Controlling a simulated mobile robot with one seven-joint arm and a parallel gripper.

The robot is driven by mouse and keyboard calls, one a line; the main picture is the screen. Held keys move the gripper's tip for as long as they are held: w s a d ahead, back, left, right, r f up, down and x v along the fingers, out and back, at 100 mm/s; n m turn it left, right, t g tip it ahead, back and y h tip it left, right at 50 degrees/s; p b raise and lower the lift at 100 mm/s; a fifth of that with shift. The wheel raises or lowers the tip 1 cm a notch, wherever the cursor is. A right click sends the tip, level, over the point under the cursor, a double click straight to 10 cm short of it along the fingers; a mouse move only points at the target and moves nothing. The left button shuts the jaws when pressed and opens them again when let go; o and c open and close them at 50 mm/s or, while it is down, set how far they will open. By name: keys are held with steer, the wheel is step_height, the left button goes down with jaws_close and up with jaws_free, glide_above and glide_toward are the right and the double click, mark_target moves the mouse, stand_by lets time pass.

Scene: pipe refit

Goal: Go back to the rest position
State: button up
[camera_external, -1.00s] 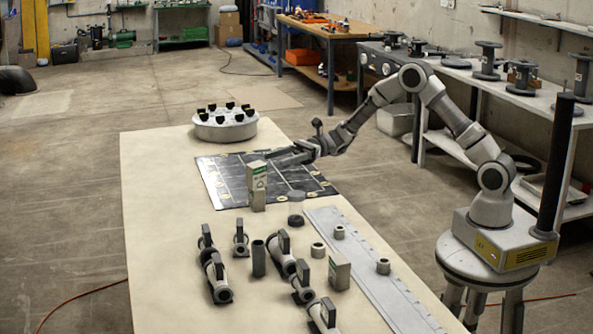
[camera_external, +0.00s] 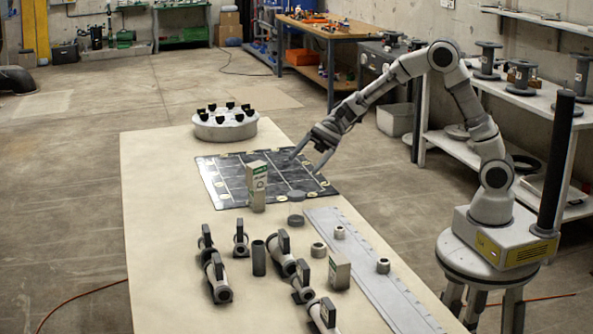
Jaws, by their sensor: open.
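My gripper (camera_external: 306,164) is open and empty. It hangs above the right part of the black marked mat (camera_external: 225,178), with its fingers pointing down and to the left. My arm reaches in from its stand at the right of the table.
Several grey pipe fittings with black handles (camera_external: 217,279) stand on the near table. A second small box (camera_external: 339,271) is beside a long grey rail strip (camera_external: 370,278). A round white holder (camera_external: 225,131) with black-topped pieces is at the back. The table's left side is clear.

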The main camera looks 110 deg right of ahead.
steer(key=s+a+r+n+g+h, duration=0.35)
steer(key=s+a+n+g, duration=0.25)
steer(key=s+a+n, duration=0.75)
steer(key=s+a+f+n+t+h, duration=0.15)
steer(key=s+n+h, duration=0.6)
steer(key=s, duration=0.85)
step_height(320, 180, up, 16)
steer(key=n+y+p, duration=0.1)
steer(key=p, duration=1.5)
steer(key=shift+d+n+g+y, duration=0.25)
steer(key=shift+n+g+y, duration=0.05)
steer(key=shift+g, duration=0.05)
